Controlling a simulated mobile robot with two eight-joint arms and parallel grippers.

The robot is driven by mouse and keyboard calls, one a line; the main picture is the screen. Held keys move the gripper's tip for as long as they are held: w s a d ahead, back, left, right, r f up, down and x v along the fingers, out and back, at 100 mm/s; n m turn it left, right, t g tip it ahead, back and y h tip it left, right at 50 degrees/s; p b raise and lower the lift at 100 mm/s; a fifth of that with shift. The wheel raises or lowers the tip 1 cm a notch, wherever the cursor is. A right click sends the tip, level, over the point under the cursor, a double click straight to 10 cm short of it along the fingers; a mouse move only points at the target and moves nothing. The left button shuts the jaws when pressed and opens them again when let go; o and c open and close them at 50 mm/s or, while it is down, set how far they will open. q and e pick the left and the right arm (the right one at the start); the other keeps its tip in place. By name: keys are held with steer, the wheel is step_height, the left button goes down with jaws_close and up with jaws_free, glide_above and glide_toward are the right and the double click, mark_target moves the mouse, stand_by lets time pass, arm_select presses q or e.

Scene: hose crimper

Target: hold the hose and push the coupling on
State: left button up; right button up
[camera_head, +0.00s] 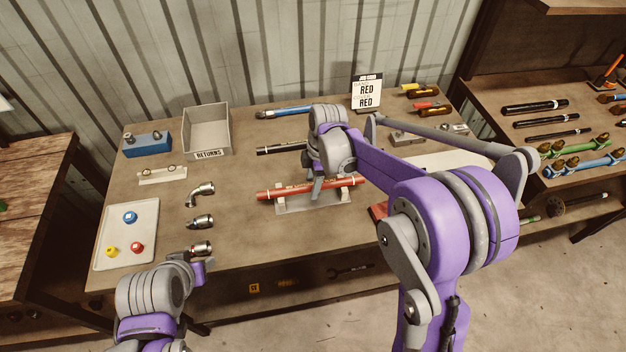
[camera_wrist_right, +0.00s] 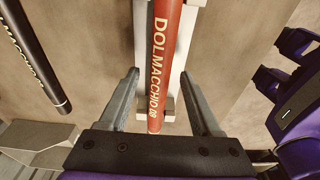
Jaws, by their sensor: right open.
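The red hose (camera_head: 275,192) lies across a pale cradle (camera_head: 290,209) in the middle of the bench. The right wrist view shows the red hose (camera_wrist_right: 157,100) with cream lettering between my right gripper's two grey fingers (camera_wrist_right: 160,80), which stand open with a gap on each side. In the head view my right gripper (camera_head: 316,188) is over the hose's middle. Several metal couplings stand left of the hose: an elbow (camera_head: 201,190), a straight one (camera_head: 200,221) and a red-banded one (camera_head: 201,247). My left gripper (camera_head: 190,260) is beside the red-banded one; its fingers are not clear.
A card reading RED (camera_head: 367,92) stands at the back. A black hose (camera_head: 275,149) and a blue hose (camera_head: 290,110) lie behind the red one. A grey RETURNS bin (camera_head: 207,130), a blue block (camera_head: 147,144) and a tray with coloured caps (camera_head: 105,225) are at left.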

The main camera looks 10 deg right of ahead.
jaws_close()
steer(key=c, duration=0.8)
jaws_free()
jaws_close()
stand_by(0.7)
